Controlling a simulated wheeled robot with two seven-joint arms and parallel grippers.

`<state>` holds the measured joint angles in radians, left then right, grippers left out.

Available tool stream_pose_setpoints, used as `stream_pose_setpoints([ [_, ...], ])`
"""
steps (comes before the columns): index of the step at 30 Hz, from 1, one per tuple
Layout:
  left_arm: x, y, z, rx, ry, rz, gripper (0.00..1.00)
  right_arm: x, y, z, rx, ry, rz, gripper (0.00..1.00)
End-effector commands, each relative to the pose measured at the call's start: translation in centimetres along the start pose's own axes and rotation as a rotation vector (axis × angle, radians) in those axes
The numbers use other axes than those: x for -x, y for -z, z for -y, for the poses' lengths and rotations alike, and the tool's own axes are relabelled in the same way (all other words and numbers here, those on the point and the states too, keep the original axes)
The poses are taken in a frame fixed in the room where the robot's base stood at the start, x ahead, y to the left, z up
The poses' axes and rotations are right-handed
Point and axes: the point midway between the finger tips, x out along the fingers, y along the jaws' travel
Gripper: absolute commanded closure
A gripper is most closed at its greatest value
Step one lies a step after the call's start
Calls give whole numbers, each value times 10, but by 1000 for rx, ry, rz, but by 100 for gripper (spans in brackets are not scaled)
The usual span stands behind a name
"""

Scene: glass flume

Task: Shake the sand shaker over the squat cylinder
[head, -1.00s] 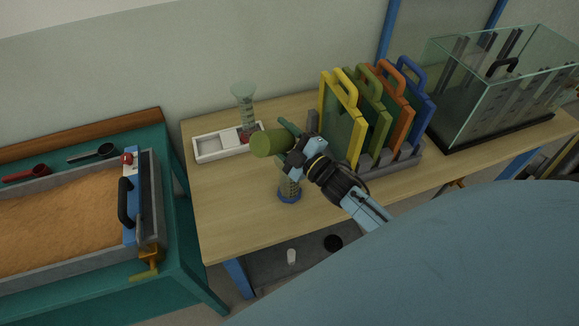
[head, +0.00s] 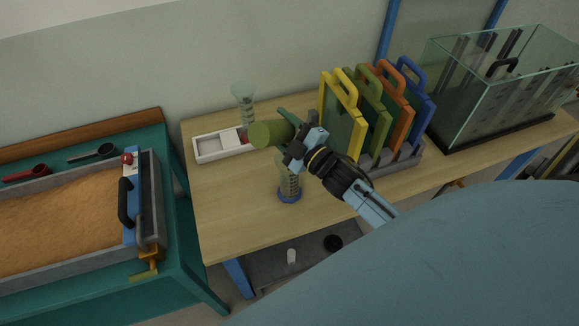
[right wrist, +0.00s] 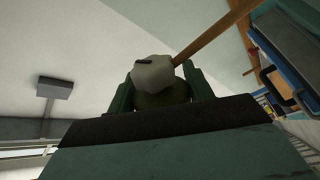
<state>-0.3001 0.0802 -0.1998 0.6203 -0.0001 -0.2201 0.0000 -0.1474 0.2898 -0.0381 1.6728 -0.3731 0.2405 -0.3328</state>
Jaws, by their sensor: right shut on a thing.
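The sand shaker (head: 268,134) is an olive-green cylinder lying about level in the head view, its end facing left. My right gripper (head: 290,136) is shut on it and holds it above the table. In the right wrist view the shaker (right wrist: 160,95) shows between the two green fingers, with a pale cap-like piece at its far side. The squat cylinder (head: 289,188) is clear, with yellowish markings and a blue foot. It stands upright on the table, below the gripper and shaker in the picture; its top is partly hidden. My left gripper is not in view.
A taller clear cylinder with a funnel-like top (head: 243,93) stands behind a white tray (head: 212,155). A rack with yellow, green, orange and blue handled panels (head: 342,115) is close right of the gripper. A glass tank (head: 490,95) stands at right. The front-left tabletop is clear.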

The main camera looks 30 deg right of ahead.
Motion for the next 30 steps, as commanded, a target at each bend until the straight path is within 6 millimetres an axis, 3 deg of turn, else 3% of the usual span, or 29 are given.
stream_pose_setpoints([
  [1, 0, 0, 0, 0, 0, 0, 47, 4, -13, 22, -13, 11, 17, 75],
  [2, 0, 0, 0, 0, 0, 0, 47, 5, -16, 26, -10, 9, 14, 75],
  [15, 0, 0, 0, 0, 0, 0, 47, 5, -15, 25, -5, 7, 8, 75],
  [19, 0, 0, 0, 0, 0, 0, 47, 0, 3, -3, -1, 5, 2, 75],
  [23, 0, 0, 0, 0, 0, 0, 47, 5, -16, 26, -10, 9, 14, 75],
  [30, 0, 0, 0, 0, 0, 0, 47, 5, -15, 25, -5, 7, 8, 75],
])
